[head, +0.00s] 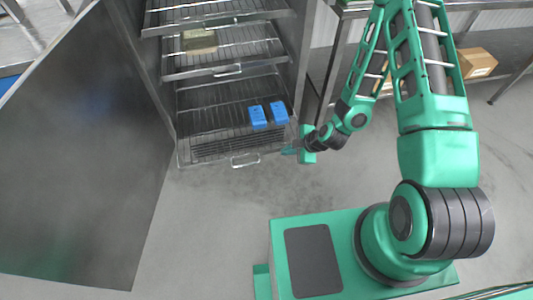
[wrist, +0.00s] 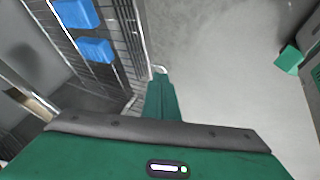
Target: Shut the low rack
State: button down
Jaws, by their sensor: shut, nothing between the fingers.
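The low rack (head: 222,118) is the lowest wire rack in the open cabinet. It is pulled out toward me, with a small metal handle (head: 245,160) on its front. Two blue containers (head: 258,115) sit on its right part. In the wrist view the rack's wire side (wrist: 128,40) and the blue containers (wrist: 95,49) show at the upper left. My gripper (head: 290,150) is shut and empty at the rack's front right corner. In the wrist view its fingers (wrist: 160,95) point along the rack's edge; whether they touch it I cannot tell.
The cabinet door (head: 85,150) stands wide open at left. Higher racks (head: 225,67) sit above, one bearing a tan item (head: 198,40). A cardboard box (head: 477,63) stands on a shelf at right. The floor (head: 205,215) before the rack is clear.

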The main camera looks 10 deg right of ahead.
notch_tip(320, 180, down, 3)
jog(key=s+a, duration=0.1)
jog(key=a, duration=0.1)
send_near(261, 154)
notch_tip(261, 154, down, 3)
jog(key=s+a, duration=0.1)
jog(key=s, duration=0.2)
jog(key=shift+n+t, duration=0.3)
jog(key=shift+n, duration=0.1)
jog(key=shift+w+a+f, duration=0.15)
jog(key=shift+w, duration=0.6)
jog(key=shift+w+a+f, duration=0.2)
jog(key=shift+w, duration=0.5)
jog(key=shift+w+a+f, duration=0.15)
jog(key=shift+w, duration=0.6)
